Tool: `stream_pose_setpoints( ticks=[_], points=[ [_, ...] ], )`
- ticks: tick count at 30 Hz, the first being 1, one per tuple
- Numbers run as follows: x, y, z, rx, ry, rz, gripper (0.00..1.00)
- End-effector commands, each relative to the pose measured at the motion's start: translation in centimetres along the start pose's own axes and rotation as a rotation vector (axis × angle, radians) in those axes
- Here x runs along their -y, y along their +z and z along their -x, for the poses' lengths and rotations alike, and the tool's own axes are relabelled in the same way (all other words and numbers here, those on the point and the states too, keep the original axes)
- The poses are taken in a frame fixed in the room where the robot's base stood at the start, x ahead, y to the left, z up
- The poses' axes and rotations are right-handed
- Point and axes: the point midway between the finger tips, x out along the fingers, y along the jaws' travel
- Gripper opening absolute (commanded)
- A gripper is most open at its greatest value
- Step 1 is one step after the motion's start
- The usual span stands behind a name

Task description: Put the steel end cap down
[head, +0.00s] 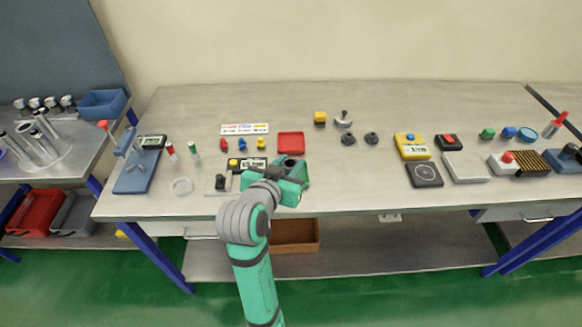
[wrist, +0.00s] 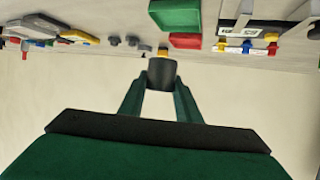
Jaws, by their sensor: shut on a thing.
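My gripper (wrist: 161,84) is shut on a dark grey, short round piece, which I take to be the steel end cap (wrist: 162,70). The wrist view shows it between the two green fingertips. In the head view my gripper (head: 289,172) is above the front part of the bench, left of centre. There the arm and gripper mostly hide the held cap. I cannot tell how high above the bench it is. A red tray (head: 291,142) lies just behind my gripper and also shows in the wrist view (wrist: 186,41). A green block or tray (wrist: 175,15) shows beside it.
The bench (head: 350,195) has free room right of my gripper. Two dark knob-like pieces (head: 348,139) and a yellow block (head: 320,118) stand behind. A yellow device (head: 411,147) stands to the right.

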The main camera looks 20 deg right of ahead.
Motion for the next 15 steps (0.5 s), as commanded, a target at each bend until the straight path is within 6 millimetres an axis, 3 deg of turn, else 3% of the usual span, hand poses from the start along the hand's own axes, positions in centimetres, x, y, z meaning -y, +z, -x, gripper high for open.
stream_pose_setpoints(
  ticks=[5, 9, 15],
  points=[
    [1.0, 0.2, -4.1, 0.001, -0.001, 0.001, 0.0],
    [1.6, 1.9, -6.7, 0.002, -0.002, 0.003, 0.0],
    [2.2, 3.2, -9.1, -0.001, -0.006, 0.003, 0.0]
  ],
)
